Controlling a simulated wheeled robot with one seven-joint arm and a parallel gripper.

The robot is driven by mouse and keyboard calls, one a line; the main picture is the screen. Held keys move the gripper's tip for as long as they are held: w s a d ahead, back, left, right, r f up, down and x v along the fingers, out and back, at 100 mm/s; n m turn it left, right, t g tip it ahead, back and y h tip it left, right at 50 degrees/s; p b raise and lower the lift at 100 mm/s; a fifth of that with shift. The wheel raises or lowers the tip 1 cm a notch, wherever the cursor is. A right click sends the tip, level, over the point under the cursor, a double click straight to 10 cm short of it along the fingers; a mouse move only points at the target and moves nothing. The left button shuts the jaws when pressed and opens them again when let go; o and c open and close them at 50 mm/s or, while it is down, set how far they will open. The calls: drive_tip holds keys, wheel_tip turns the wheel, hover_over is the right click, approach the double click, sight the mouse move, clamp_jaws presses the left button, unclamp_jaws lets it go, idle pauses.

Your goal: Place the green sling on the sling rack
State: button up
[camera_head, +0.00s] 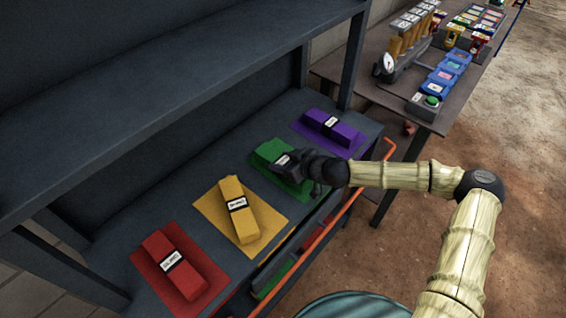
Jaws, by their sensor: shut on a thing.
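The green sling (269,151) is a folded green bundle with a dark, white-labelled band. It lies at or just over the green mat (303,191) on the grey rack shelf (130,222), between the yellow and purple slings. My gripper (292,160) is over its right end and shut on it. My dark wrist hides that end and part of the mat. I cannot tell whether the sling touches the mat.
The yellow sling (232,192), red sling (164,248) and purple sling (345,132) lie on matching mats. An upper shelf (170,75) overhangs behind. An orange rail (340,212) runs along the front. A table (372,92) with boxes and gauges stands at back right.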

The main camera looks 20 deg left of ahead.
drive_tip(key=shift+f, duration=0.4)
drive_tip(key=o, duration=1.3)
drive_tip(key=shift+f, duration=0.1)
drive_tip(key=shift+d, duration=0.1)
drive_tip(key=v, duration=1.2)
drive_tip(key=shift+s+b, duration=0.15)
drive_tip(key=shift+b, duration=0.25)
